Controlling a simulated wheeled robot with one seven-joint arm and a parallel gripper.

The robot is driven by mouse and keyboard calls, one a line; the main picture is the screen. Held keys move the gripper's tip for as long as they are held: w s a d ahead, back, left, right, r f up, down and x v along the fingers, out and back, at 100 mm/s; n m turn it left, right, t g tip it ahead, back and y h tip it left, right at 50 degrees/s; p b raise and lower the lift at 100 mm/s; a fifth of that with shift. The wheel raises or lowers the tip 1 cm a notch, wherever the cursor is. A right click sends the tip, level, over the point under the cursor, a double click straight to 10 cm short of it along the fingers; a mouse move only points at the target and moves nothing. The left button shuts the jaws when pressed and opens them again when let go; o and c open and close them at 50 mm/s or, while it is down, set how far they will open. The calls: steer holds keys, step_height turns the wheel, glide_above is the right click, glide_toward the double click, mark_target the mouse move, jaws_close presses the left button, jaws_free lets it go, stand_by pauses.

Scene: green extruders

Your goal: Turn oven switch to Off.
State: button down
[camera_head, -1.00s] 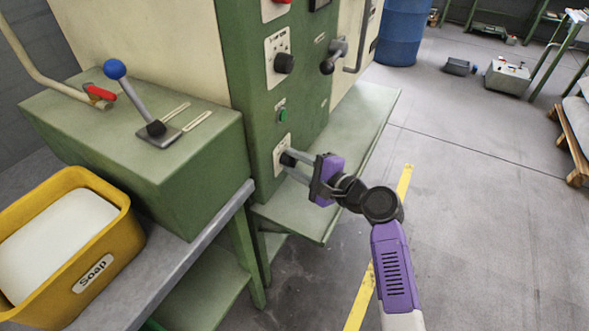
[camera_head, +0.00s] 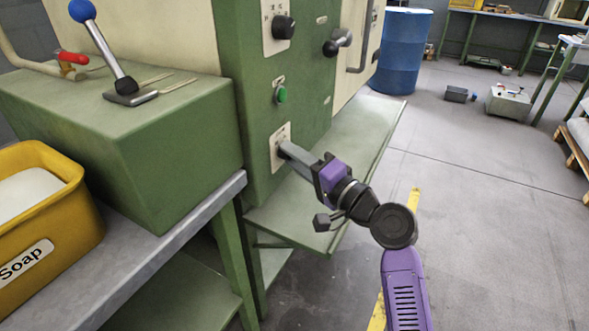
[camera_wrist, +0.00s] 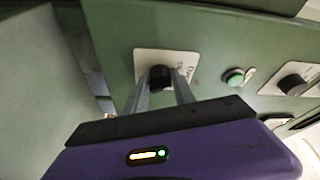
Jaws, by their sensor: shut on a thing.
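The oven switch looks to be the black knob (camera_wrist: 160,75) on the lowest white plate (camera_head: 276,137) of the green panel. The plate also shows in the wrist view (camera_wrist: 147,58), with lettering too small to read. My gripper (camera_head: 285,150) reaches the plate from the right. In the wrist view its two grey fingers (camera_wrist: 160,86) stand on either side of the knob and are shut on it. In the head view the fingers mostly hide the knob, and its pointer direction cannot be told.
A green button (camera_head: 281,95) and another black knob (camera_head: 284,27) sit above on the panel. A green shelf (camera_head: 345,150) juts out below the arm. A yellow soap bin (camera_head: 80,215) and a blue-knobbed lever (camera_head: 105,45) are left.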

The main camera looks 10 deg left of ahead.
steer(key=shift+r+n, duration=0.1)
steer(key=shift+n, duration=0.2)
steer(key=c, duration=1.1)
jaws_free()
steer(key=shift+p+v, duration=0.4)
steer(key=shift+v, duration=3.5)
